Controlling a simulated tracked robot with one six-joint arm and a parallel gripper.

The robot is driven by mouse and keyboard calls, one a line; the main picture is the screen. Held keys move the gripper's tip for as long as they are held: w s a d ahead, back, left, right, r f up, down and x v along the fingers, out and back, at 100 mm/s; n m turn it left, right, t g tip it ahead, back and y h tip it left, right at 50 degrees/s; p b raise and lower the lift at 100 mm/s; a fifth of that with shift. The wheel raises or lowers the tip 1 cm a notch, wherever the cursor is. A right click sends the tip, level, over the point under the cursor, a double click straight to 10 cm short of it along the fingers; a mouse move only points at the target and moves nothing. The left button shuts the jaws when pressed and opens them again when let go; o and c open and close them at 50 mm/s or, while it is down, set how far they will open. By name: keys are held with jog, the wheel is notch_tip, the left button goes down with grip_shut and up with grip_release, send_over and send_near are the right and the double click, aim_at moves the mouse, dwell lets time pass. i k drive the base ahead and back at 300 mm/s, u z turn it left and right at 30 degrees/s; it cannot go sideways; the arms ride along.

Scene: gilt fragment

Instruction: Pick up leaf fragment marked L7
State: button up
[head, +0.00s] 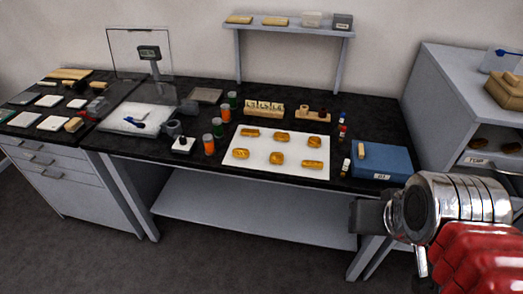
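Several gold leaf fragments lie in two rows on a white sheet (296,152) on the black bench top. The back row has a left fragment (250,132), a middle one (282,138) and a right one (317,142). The front row has a left fragment (241,153), a middle one (277,158) and a right one (312,164). No mark L7 is legible on any of them. My gripper (368,214) is at the lower right, in front of the bench and apart from the fragments. Whether its fingers are open does not show.
A blue box (385,163) stands right of the sheet, with small vials (346,165) between. Orange jars (210,145) stand to the left. A wooden tile rack (264,110) is behind. A grey cabinet (440,85) stands at the right. The lower shelf (250,210) looks bare.

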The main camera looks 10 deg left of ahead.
aim_at(280, 136)
jog(key=u, duration=0.3)
jog(key=k, duration=0.7)
jog(key=u, duration=0.75)
jog(key=i, duration=0.7)
jog(key=u, duration=0.7)
jog(key=i, duration=2.1)
jog(key=z, duration=0.6)
